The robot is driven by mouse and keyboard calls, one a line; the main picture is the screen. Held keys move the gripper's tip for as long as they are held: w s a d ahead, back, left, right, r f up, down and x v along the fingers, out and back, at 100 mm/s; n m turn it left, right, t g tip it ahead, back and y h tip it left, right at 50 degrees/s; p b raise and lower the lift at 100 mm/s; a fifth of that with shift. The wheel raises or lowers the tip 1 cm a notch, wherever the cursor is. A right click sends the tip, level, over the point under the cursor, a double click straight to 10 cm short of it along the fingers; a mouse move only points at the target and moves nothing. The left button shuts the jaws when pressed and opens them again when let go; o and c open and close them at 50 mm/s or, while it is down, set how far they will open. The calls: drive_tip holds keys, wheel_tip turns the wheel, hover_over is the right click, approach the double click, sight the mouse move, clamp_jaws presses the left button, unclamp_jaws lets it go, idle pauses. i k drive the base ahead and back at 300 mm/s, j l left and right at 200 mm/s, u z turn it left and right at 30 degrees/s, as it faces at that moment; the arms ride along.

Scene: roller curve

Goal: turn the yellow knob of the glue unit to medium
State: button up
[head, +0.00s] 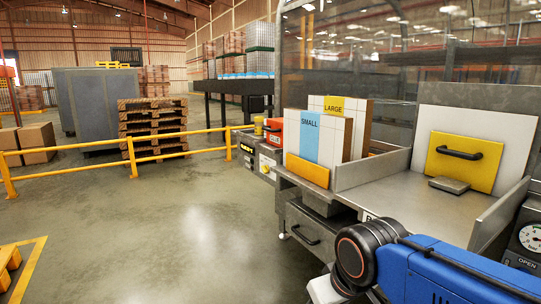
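A grey metal bench (415,200) holds panels marked SMALL (309,138) and LARGE (334,106), and a yellow plate with a black handle (462,160). A yellow rail (75,172) runs across the left, before stacked pallets (153,128). The floor (165,235) between is clear.

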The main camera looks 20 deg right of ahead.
sight(265, 170)
drive_tip(key=i+j+z, duration=0.2)
drive_tip(key=i+z, duration=0.15)
drive_tip(key=i+j+z, duration=0.35)
drive_tip(key=i, duration=0.15)
